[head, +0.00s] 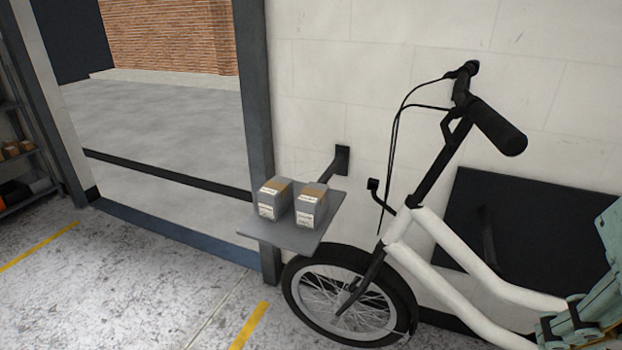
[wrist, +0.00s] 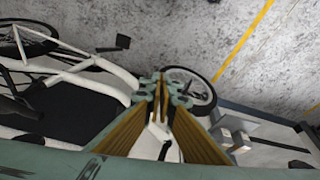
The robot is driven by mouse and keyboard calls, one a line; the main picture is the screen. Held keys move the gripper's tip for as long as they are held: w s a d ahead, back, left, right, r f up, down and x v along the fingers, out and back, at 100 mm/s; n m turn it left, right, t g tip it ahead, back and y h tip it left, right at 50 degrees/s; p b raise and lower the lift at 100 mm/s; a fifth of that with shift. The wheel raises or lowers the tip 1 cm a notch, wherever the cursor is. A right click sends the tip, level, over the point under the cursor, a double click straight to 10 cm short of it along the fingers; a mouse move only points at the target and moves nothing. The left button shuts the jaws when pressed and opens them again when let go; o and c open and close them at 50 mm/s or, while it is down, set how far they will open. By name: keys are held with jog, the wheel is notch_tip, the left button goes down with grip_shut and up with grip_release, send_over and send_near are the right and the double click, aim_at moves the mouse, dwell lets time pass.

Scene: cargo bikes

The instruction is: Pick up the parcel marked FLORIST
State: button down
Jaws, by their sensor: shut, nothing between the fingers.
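Two grey parcels stand side by side on a small grey shelf (head: 260,234) in the head view, a left parcel (head: 268,204) and a right parcel (head: 306,212). Each has a brown strip on top and white labels. The lettering is too small to read, so I cannot tell which is marked FLORIST. In the wrist view, small box shapes, likely these parcels (wrist: 240,140), show at the lower right. My gripper (wrist: 160,80) is shut and empty, apart from both parcels.
A white cargo bike (head: 440,260) stands right of the shelf, its handlebar (head: 495,125) rising above shelf height. It also shows in the wrist view (wrist: 60,70). A doorway post (head: 256,120) is behind the shelf. A rack (head: 20,150) stands far left. The floor at front left is clear.

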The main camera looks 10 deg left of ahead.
jog(key=c, duration=3.4)
grip_release()
jog(key=o, duration=1.6)
jog(key=shift+o, duration=0.2)
